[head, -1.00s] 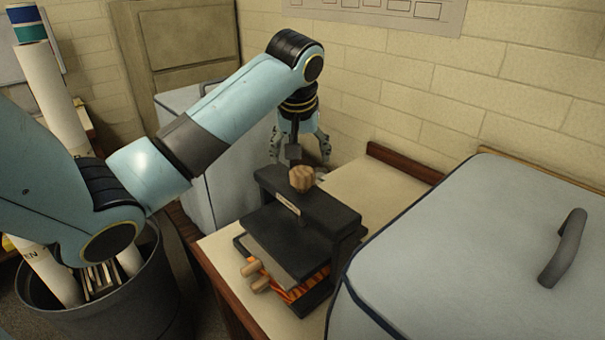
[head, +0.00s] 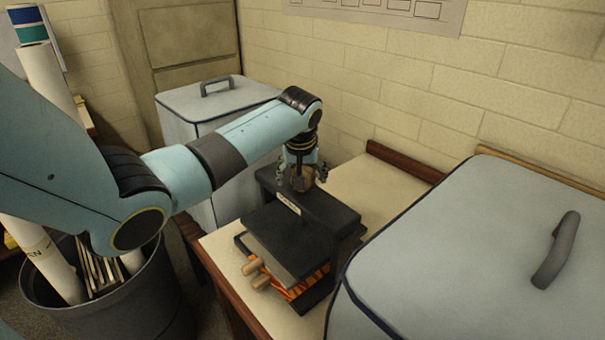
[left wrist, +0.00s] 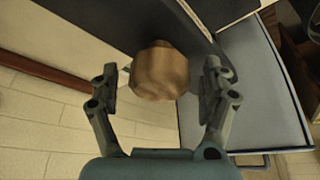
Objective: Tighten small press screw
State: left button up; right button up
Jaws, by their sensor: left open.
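The small press (head: 330,222) is a dark frame standing on a pale bench top. Its screw is topped by a faceted wooden knob (head: 303,180), which also shows in the left wrist view (left wrist: 158,70). My left gripper (head: 302,178) is over the top of the press, pointing down. In the left wrist view its two fingers (left wrist: 160,85) are open, one on each side of the knob, with gaps visible. The screw shaft below the knob is mostly hidden by the press beam. My right gripper is not in view.
A large grey lidded bin (head: 450,270) stands close at the right. Another lidded bin (head: 190,105) is behind the arm. A dark bucket of rolls (head: 110,315) is at lower left. The bench behind the press is clear.

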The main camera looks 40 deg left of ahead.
pick_arm(q)
jog(key=c, duration=1.2)
jog(key=shift+m, duration=0.3)
jog(key=m+t+h, duration=0.1)
jog(key=m, duration=0.2)
jog(key=shift+a+m, duration=0.1)
jog(key=shift+m, duration=0.3)
jog(key=m+h, duration=0.2)
jog(key=m, duration=0.2)
jog(key=shift+m, duration=0.3)
jog(key=o, duration=1.2)
